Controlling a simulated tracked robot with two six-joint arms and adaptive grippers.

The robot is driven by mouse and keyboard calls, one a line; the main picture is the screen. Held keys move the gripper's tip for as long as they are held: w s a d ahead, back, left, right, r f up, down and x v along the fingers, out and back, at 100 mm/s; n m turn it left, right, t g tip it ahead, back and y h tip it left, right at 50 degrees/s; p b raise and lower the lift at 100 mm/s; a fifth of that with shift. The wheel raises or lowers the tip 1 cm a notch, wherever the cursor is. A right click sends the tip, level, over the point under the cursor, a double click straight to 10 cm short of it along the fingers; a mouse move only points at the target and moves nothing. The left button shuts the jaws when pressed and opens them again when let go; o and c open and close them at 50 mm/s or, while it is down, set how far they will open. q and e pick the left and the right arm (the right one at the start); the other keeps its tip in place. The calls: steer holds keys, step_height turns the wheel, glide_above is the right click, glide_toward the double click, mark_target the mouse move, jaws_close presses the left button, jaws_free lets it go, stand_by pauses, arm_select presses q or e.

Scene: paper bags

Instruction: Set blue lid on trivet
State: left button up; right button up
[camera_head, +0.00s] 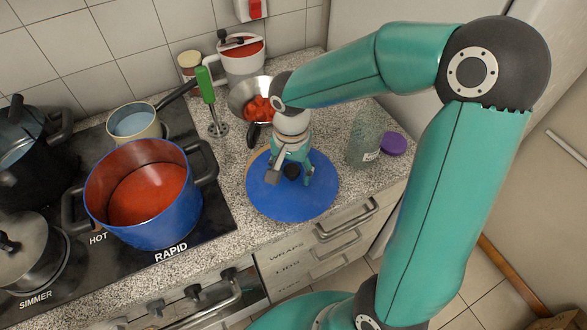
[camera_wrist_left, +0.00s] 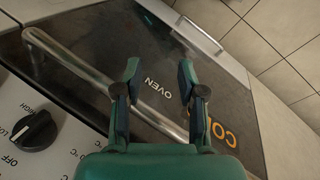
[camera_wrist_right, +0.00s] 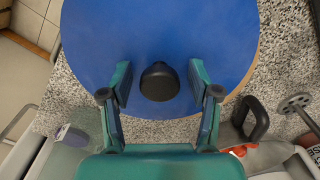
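The blue lid (camera_head: 292,200) with a black knob lies flat at the counter's front, over a tan round trivet (camera_head: 251,165). Only a thin tan edge of the trivet shows past the lid; I cannot tell whether they touch all around. In the right wrist view the lid (camera_wrist_right: 95,50) fills the upper part. My right gripper (camera_head: 290,177) is above the lid, its open fingers on either side of the black knob (camera_wrist_right: 160,82), with gaps visible on both sides. My left gripper (camera_wrist_left: 158,78) is open and empty in front of the oven door; it is outside the head view.
A blue pot (camera_head: 160,225) with red contents stands on the stove (camera_head: 205,225). A glass jar (camera_head: 364,145) and a purple lid (camera_head: 393,144) are at right.

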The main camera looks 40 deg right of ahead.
mark_target(291, 170)
step_height(291, 170, up, 12)
steer(key=shift+r, duration=0.15)
stand_by(0.6)
stand_by(0.4)
